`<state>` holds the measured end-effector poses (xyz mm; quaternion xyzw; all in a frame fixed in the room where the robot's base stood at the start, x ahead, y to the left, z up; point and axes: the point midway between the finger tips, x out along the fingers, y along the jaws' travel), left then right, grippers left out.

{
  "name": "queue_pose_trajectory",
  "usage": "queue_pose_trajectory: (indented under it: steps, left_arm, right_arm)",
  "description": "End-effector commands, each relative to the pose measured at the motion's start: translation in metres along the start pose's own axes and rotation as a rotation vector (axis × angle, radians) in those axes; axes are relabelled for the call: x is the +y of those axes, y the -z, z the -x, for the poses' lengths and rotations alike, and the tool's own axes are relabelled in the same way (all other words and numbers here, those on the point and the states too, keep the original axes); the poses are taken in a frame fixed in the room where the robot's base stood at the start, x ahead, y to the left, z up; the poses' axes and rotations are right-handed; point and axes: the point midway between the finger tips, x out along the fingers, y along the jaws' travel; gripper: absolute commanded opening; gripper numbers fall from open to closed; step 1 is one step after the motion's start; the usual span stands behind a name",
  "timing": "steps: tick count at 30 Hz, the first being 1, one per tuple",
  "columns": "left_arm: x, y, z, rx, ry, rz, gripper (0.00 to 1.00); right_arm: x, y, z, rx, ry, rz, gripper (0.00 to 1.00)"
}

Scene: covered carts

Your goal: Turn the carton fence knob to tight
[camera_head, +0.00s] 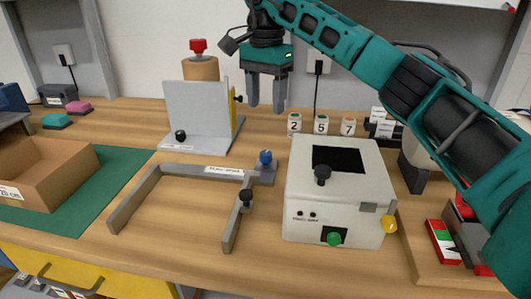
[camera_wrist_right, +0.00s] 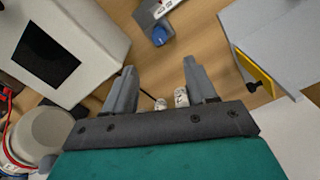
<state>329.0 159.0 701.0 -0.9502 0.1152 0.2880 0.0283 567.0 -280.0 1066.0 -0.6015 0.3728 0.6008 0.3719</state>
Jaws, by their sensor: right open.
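A grey fence frame (camera_head: 180,170) lies flat on the wooden table with a white label too small to read surely. A blue knob (camera_head: 266,157) stands at its far right corner, and a black knob (camera_head: 246,196) sits on its right arm. The blue knob also shows in the right wrist view (camera_wrist_right: 160,36), beyond my fingertips. I cannot tell how either knob is turned. My right gripper (camera_head: 266,108) hangs fingers down behind the blue knob, apart from it. Its fingers are open and empty, also in the right wrist view (camera_wrist_right: 160,67). My left gripper is not in view.
A white box (camera_head: 335,205) with knobs stands right of the frame. A grey upright plate (camera_head: 196,108) with a yellow edge stands behind it. Several numbered cups (camera_head: 321,124) stand behind the box. A cardboard carton (camera_head: 60,175) rests on the green mat (camera_head: 110,190) at left.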

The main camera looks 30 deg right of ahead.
Motion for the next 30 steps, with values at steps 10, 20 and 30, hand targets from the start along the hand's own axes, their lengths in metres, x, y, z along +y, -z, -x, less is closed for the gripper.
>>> queue_pose_trajectory:
  steps: [10, 20, 30]
  left_arm:
    - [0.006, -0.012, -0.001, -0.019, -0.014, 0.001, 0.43]
    - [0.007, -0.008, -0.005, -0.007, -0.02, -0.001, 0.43]
    - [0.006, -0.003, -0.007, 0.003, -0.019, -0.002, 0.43]
  right_arm:
    - [0.001, -0.001, -0.066, -0.003, -0.004, -0.001, 0.56]
    - [0.0, -0.001, -0.116, -0.002, -0.001, 0.0, 0.56]
    - [0.0, -0.001, -0.123, -0.001, 0.001, 0.0, 0.56]
